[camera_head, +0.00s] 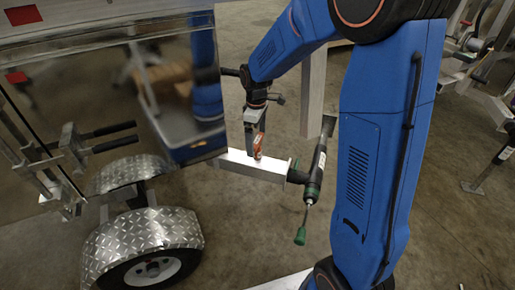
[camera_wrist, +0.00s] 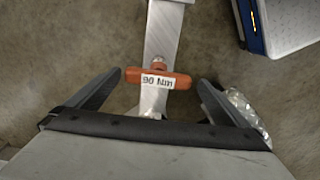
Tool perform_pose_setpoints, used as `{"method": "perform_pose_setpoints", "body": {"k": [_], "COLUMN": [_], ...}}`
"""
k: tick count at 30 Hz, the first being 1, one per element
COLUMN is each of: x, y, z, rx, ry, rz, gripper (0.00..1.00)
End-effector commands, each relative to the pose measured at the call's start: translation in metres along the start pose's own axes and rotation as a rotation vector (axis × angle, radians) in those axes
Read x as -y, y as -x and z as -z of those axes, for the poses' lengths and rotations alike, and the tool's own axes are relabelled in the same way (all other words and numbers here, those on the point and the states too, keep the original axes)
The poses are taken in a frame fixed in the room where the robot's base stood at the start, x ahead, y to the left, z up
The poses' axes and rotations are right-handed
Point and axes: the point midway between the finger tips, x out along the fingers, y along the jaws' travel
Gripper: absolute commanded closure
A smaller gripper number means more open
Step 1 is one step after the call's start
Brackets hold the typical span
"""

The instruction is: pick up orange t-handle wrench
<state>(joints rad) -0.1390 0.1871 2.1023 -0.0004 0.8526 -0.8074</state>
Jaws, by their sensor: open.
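The orange t-handle wrench (camera_wrist: 158,79) has a white label reading "90 Nm" on its crossbar. In the wrist view it stands on a light metal beam, its bar lying across between my two fingers. My gripper (camera_wrist: 158,84) is open, with one dark finger near each end of the bar and a small gap on both sides. In the head view the wrench (camera_head: 258,147) shows as a small orange piece on the silver beam (camera_head: 250,166), partly hidden by my gripper (camera_head: 257,142), which points down at it.
A trailer with a shiny panel and a diamond-plate fender (camera_head: 140,241) over a wheel stands at the left. A black and green tool (camera_head: 317,172) is at the beam's right end. A blue-edged container (camera_wrist: 285,22) is at the wrist view's upper right. Concrete floor surrounds the beam.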

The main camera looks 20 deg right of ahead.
Motion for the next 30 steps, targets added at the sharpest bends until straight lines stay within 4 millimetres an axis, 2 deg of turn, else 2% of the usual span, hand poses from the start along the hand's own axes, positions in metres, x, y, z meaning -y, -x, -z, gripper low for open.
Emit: {"method": "perform_pose_setpoints", "body": {"k": [4, 13, 23, 30], "x": [-0.001, -0.004, -0.004, -0.004], "y": [-0.01, -0.047, -0.053, -0.053], "z": [-0.001, -0.003, -0.003, -0.003], "rx": [0.001, 0.001, 0.0, -0.001], "ry": [0.0, 0.0, 0.0, 0.0], "rz": [0.001, 0.001, 0.0, -0.001], "gripper": [0.0, 0.0, 0.0, 0.57]}}
